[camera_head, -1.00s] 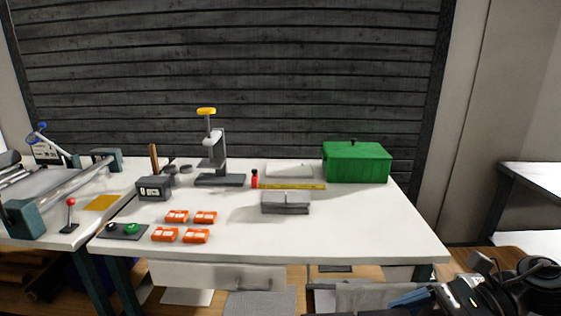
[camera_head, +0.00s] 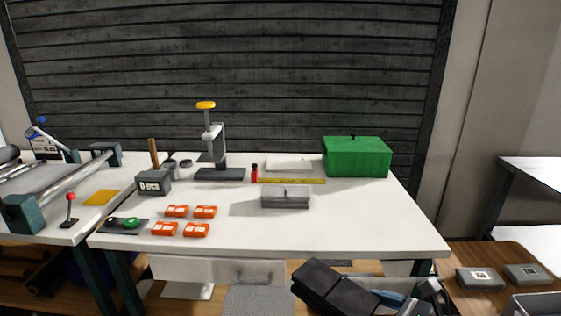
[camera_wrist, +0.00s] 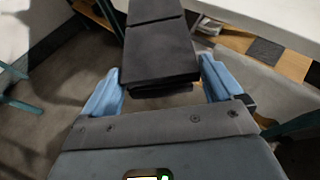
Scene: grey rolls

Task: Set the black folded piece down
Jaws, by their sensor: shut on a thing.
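The black folded piece (camera_head: 334,289) is held low in front of the white table's front edge, at the bottom right of the head view. It looks like dark flat panels with a crease across them. In the wrist view the black folded piece (camera_wrist: 158,55) stretches away between the two blue fingers. My gripper (camera_wrist: 160,85) is shut on its near end. In the head view my gripper (camera_head: 395,299) shows partly, at the right end of the piece. The piece is in the air, apart from the table.
The white table (camera_head: 350,230) has clear room at its front right. On it stand a grey block (camera_head: 286,201), several orange packs (camera_head: 196,230), a green box (camera_head: 357,158), a yellow ruler (camera_head: 290,181) and a press (camera_head: 217,150). A brown surface with grey boxes (camera_head: 480,279) lies at right.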

